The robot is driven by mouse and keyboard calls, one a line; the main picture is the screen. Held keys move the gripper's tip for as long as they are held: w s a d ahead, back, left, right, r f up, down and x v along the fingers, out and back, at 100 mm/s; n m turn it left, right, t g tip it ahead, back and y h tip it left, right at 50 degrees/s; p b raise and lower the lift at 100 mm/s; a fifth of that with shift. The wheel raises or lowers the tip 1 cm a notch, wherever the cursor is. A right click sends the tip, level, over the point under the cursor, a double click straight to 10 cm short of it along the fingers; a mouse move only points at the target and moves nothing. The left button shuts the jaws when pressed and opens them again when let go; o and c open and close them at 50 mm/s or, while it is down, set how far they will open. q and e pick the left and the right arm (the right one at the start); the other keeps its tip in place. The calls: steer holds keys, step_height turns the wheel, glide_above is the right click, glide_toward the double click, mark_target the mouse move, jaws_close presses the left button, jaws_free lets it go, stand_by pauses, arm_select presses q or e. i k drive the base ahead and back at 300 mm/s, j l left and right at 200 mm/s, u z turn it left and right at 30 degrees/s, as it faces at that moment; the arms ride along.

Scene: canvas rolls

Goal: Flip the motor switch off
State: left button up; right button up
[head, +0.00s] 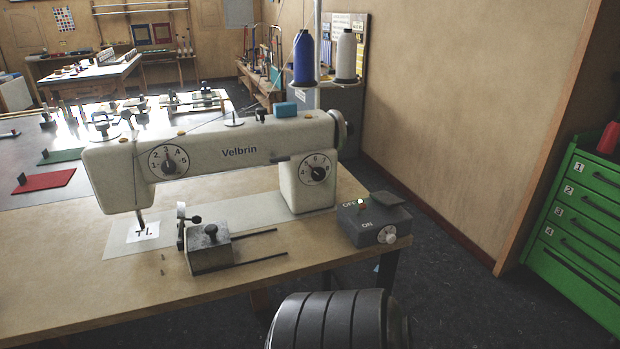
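The motor switch is a dark grey box (361,228) at the right front corner of the sewing table. Its top carries the labels OFF, towards the back, and ON, towards the front. A small coloured spot, partly red, shows beside OFF. A pale round knob (387,234) sits on the box's front right side, and a dark flat piece lies at its back right. I cannot tell which position the switch is in.
A white sewing machine (235,150) marked Velbrin stands on the table (90,290), left of the box. Blue (303,60) and white (346,57) thread cones stand behind it. A green drawer cabinet (575,240) is at right.

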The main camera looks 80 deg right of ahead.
mark_target(362, 205)
steer(key=z, duration=2.9)
